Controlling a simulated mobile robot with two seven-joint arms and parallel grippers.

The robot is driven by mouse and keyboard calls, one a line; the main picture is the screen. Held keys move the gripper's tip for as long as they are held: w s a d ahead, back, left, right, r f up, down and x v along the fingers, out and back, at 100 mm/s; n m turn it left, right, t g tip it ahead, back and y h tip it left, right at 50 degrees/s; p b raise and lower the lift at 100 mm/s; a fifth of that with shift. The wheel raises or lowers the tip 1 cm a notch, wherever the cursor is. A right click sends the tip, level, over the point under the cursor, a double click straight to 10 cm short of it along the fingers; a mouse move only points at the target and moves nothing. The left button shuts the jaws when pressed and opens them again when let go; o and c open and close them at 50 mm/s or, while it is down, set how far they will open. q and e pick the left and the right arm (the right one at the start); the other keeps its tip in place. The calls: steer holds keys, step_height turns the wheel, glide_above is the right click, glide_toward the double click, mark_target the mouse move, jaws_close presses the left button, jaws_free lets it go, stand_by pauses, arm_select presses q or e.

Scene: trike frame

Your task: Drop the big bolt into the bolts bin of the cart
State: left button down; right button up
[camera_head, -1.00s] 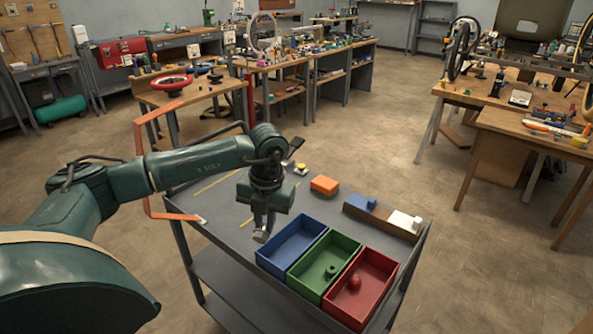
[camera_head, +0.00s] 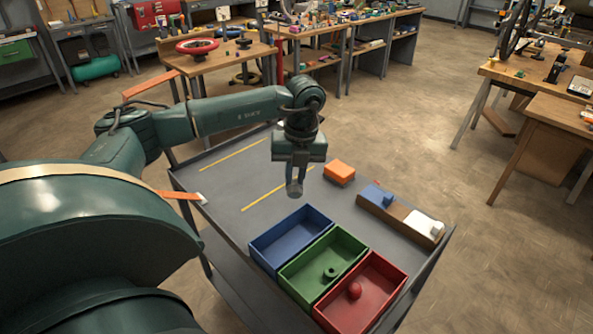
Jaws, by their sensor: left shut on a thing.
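My left gripper (camera_head: 295,180) points down above the cart's grey top and is shut on a small grey piece, the big bolt (camera_head: 294,189), mostly hidden by the fingers. It hangs just behind the far edge of the blue bin (camera_head: 262,258) in this view, apart from it. The blue bin looks empty. The green bin (camera_head: 310,291) beside it holds a dark ring-shaped piece (camera_head: 330,273). The red bin (camera_head: 385,287) holds a red round piece (camera_head: 354,290). No bin label is readable. My right gripper is out of view.
The cart top (camera_head: 225,185) is clear at the left, with yellow lines. An orange block (camera_head: 339,172) lies behind the bins. A brown tray (camera_head: 398,211) holds a blue piece (camera_head: 378,195) and a white piece (camera_head: 419,223) at the right. Workbenches stand beyond open floor.

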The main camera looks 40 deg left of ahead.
mark_target(295, 187)
arm_select(q)
step_height(295, 187, down, 3)
steer(key=shift+r+b, duration=0.1)
steer(key=shift+b, duration=0.6)
steer(key=shift+f, duration=0.25)
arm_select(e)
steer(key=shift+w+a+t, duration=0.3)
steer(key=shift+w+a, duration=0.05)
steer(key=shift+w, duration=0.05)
arm_select(q)
steer(key=c, duration=1.5)
jaws_free()
steer(key=shift+c, duration=0.2)
steer(key=shift+o, duration=1)
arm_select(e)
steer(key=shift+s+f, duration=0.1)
